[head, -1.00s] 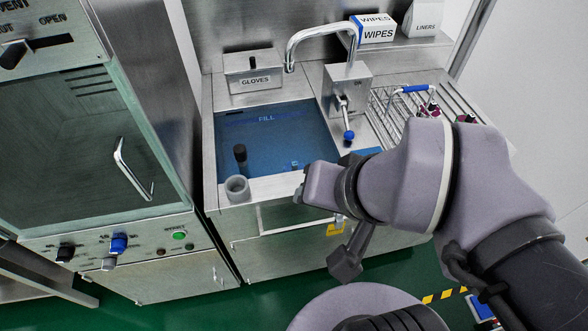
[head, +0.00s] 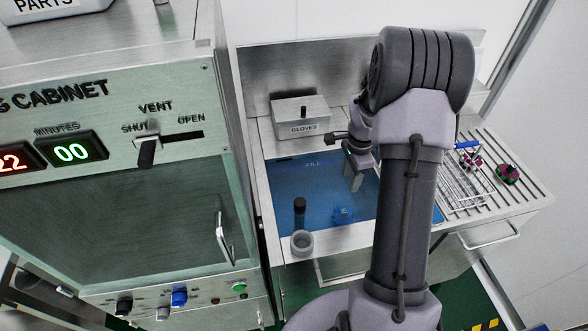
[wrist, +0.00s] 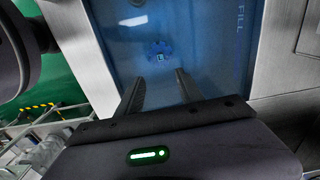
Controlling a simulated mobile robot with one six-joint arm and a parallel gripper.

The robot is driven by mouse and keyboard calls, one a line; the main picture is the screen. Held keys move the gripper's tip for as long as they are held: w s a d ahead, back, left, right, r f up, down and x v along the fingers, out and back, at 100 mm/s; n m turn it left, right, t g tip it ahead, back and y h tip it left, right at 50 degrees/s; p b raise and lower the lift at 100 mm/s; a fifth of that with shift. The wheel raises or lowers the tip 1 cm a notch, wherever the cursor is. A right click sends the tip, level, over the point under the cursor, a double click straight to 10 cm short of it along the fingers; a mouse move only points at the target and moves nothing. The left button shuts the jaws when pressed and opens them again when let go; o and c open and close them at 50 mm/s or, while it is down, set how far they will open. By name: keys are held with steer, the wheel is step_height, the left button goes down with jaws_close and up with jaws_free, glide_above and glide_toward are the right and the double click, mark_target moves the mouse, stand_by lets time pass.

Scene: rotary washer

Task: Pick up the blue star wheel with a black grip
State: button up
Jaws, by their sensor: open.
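A small blue toothed wheel (head: 343,214) lies in the blue, water-filled basin (head: 280,178), near its front. It also shows in the wrist view (wrist: 160,52), with a small square grip at its centre; the grip's colour is hard to tell. My gripper (head: 354,183) points down over the basin, behind the wheel in the head view. In the wrist view my gripper's fingers (wrist: 157,82) are apart with nothing between them, and the wheel lies beyond the fingertips, apart from them.
A black upright cylinder (head: 299,211) and a grey cup (head: 302,242) stand at the basin's front left. A gloves box (head: 300,117) is behind. A rack (head: 462,185) and a green-and-pink piece (head: 508,174) are on the right drainboard. A cabinet (head: 110,200) stands left.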

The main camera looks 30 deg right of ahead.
steer(key=b, duration=0.4)
glide_above(344, 210)
step_height(344, 210, down, 14)
steer(key=shift+s+r, duration=0.1)
steer(key=shift+r, duration=0.05)
step_height(344, 210, down, 6)
steer(key=shift+r+b, duration=0.15)
steer(key=shift+b, duration=0.85)
steer(key=shift+r, duration=0.15)
steer(key=shift+c, duration=0.2)
jaws_close()
